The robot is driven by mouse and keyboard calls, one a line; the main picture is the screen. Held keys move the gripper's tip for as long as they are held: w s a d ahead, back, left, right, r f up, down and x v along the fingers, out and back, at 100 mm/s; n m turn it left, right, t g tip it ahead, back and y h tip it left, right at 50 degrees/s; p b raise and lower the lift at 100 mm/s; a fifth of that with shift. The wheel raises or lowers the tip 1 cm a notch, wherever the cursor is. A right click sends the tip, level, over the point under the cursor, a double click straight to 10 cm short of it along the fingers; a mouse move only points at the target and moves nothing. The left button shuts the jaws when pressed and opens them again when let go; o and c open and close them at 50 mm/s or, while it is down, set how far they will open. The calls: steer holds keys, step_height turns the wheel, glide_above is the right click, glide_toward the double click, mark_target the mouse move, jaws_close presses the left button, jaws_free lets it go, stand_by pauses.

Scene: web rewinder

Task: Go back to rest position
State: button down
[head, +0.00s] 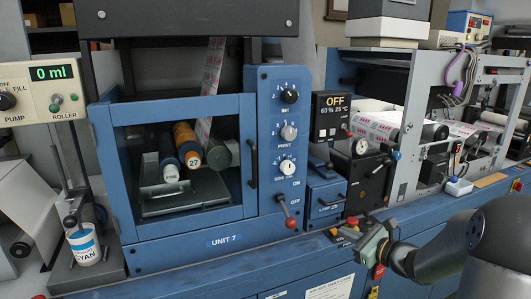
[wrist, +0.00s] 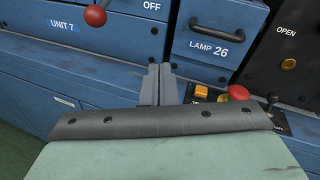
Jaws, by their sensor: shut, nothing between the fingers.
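My gripper (wrist: 160,72) is shut and empty; its two grey fingers lie together in the middle of the wrist view. They point toward the blue machine front, between the Unit 7 panel (wrist: 75,25) and the Lamp 26 drawer (wrist: 220,38). In the head view my gripper (head: 357,243) is at the lower right of centre, in front of the machine's lower ledge, with my dark arm coming in from the right. I cannot tell whether the fingertips touch anything.
An orange button (wrist: 201,91) and red button (wrist: 238,92) sit just right of my fingers. A red-knobbed lever (head: 291,223) sticks out from Unit 7, left of my gripper. The Unit 7 door (head: 247,105) is shut. A cyan can (head: 84,247) stands far left.

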steer(key=s+a+n+g+h+p, duration=0.1)
steer(key=s+a+n+g+p, duration=0.1)
steer(key=s+a+n+g, duration=1.2)
steer(key=s+d+n+t+h+p, duration=0.1)
steer(key=s+d+n+h, duration=0.1)
steer(key=s+n+h, duration=0.6)
steer(key=s+n, duration=0.5)
steer(key=s, duration=0.5)
steer(key=shift+s+d+f+p, duration=0.15)
steer(key=shift+s+f+p, duration=0.05)
steer(key=shift+p, duration=0.1)
